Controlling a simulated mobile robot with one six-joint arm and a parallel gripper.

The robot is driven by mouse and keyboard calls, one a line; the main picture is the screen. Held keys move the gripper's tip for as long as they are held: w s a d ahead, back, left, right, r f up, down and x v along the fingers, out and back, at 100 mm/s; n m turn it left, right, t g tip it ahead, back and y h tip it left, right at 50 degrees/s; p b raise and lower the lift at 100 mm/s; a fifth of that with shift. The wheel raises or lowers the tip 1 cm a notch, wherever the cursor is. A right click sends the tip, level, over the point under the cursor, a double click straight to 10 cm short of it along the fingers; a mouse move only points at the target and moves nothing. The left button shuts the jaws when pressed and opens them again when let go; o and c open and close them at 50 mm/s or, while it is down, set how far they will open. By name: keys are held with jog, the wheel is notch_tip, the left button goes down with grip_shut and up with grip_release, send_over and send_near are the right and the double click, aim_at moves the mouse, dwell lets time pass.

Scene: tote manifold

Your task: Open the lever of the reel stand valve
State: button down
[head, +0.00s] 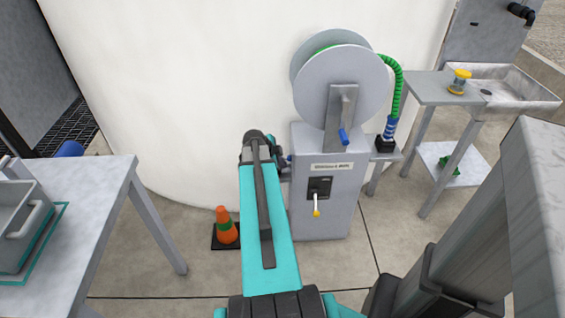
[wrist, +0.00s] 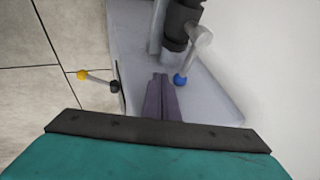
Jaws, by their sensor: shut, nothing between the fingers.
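The reel stand (head: 325,195) is a grey cabinet with a large pale reel (head: 350,85) on top. A lever with a blue ball end (wrist: 179,79) hangs from a dark pipe fitting (wrist: 180,22) in the wrist view; a bit of blue (head: 289,157) shows at the stand's left side in the head view. My gripper (wrist: 160,76) is shut and empty, its fingertips just left of the blue ball. I cannot tell whether they touch it. In the head view my arm hides the fingers and most of this fitting.
A yellow-tipped lever (head: 316,205) sits on the stand's front, also seen in the wrist view (wrist: 82,75). A blue-handled crank (head: 343,136) is on the reel. A traffic cone (head: 226,226) stands left of my arm. Tables flank both sides; the pale curved wall (head: 170,90) is behind.

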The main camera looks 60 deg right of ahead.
jog(key=s+v, duration=0.1)
jog(key=v, duration=0.9)
jog(key=shift+w, duration=0.2)
